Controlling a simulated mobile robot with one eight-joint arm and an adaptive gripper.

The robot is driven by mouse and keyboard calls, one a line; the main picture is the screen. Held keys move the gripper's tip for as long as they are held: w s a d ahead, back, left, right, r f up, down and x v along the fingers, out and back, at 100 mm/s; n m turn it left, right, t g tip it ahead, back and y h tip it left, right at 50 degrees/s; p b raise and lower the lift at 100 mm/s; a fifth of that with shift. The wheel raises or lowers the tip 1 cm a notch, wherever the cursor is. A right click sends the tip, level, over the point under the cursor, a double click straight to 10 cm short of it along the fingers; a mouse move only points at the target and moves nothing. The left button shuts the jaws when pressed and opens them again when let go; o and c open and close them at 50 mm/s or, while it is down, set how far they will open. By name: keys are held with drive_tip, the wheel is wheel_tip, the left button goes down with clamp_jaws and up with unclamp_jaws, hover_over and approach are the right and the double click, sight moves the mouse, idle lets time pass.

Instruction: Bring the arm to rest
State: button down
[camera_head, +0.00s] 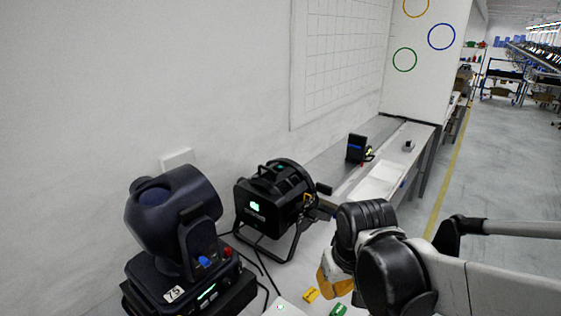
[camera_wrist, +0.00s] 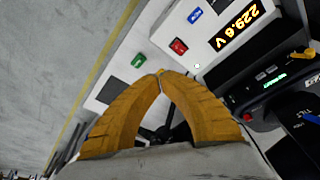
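My gripper (camera_head: 334,284) is at the lower middle of the head view, its yellow fingers partly hidden behind my own arm. In the wrist view, the curved yellow fingers of my gripper (camera_wrist: 160,74) meet at their tips. Nothing shows held between the tips. A dark shape is visible through the gap behind them, and I cannot tell what it is. The black par can (camera_head: 268,202) with a small green display stands on the bench, left of my gripper and apart from it.
A dark moving-head light (camera_head: 172,215) stands at the left. Below my fingers, a white panel carries a red switch (camera_wrist: 178,46), a green switch (camera_wrist: 138,60) and a voltage readout (camera_wrist: 237,25). A dark blue-screened box (camera_head: 357,148) stands farther back. Open floor (camera_head: 500,170) lies right.

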drive_tip(key=s+d+r+m+t+b, duration=0.1)
drive_tip(key=s+d+r+m+t, duration=0.1)
drive_tip(key=s+d+r+t, duration=0.2)
drive_tip(key=s+d, duration=0.3)
drive_tip(key=shift+s+r+m+h, duration=0.2)
drive_tip(key=shift+s+m+h, duration=0.1)
drive_tip(key=shift+s, duration=0.1)
drive_tip(key=shift+d, duration=0.1)
idle(1.1)
